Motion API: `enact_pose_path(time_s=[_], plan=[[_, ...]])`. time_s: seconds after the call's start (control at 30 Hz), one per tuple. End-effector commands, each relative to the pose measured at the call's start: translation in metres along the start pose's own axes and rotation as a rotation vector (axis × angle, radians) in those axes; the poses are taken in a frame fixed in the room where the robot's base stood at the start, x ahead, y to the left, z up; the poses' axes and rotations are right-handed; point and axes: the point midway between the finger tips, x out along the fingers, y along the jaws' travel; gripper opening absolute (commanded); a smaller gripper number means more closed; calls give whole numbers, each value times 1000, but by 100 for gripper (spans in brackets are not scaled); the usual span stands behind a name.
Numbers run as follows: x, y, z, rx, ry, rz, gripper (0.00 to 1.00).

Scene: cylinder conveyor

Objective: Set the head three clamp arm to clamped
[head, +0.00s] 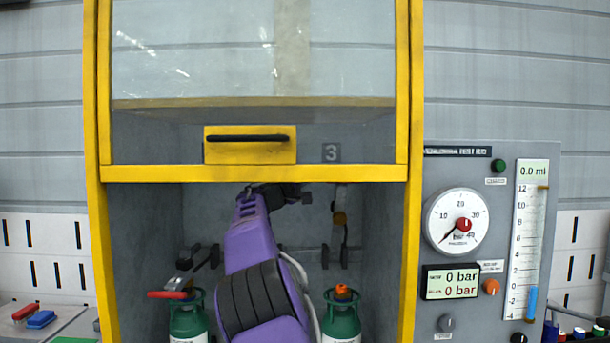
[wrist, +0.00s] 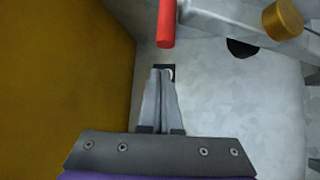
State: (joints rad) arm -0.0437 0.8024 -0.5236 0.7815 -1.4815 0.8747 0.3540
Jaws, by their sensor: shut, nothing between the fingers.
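Below the plate marked 3 (head: 331,152), a metal upright with a brass-coloured part (head: 340,218) hangs at the back of the bay; this looks like head three. On the left, a red-handled lever (head: 167,294) sticks out above a green cylinder (head: 188,318). In the wrist view, a red grip (wrist: 166,24) on a metal bar lies just beyond my fingertips, with a brass knob (wrist: 283,18) further right. I cannot tell which lever that grip belongs to. My gripper (wrist: 163,72) is shut and empty, apart from the grip. In the head view it shows dark and small (head: 304,197).
A yellow frame (head: 407,250) surrounds the bay, its glazed door (head: 240,50) raised above my arm. A second green cylinder (head: 341,322) with an orange top stands right of my purple arm. A gauge panel (head: 500,240) is outside, right. A yellow surface fills the wrist view's left.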

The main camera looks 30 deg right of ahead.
Motion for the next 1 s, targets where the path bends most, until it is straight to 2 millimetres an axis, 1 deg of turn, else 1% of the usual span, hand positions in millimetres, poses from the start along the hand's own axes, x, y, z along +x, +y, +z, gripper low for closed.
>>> enact_pose_path(time_s=[0.03,0.1,0.43,0.6,1.0], plan=[[-7,-3,3,2,2,-2,0],[-11,-3,8,2,2,-2,0],[-25,-1,26,2,1,-1,0],[-27,-1,29,1,2,-1,0],[-27,-1,28,1,2,-1,0]])
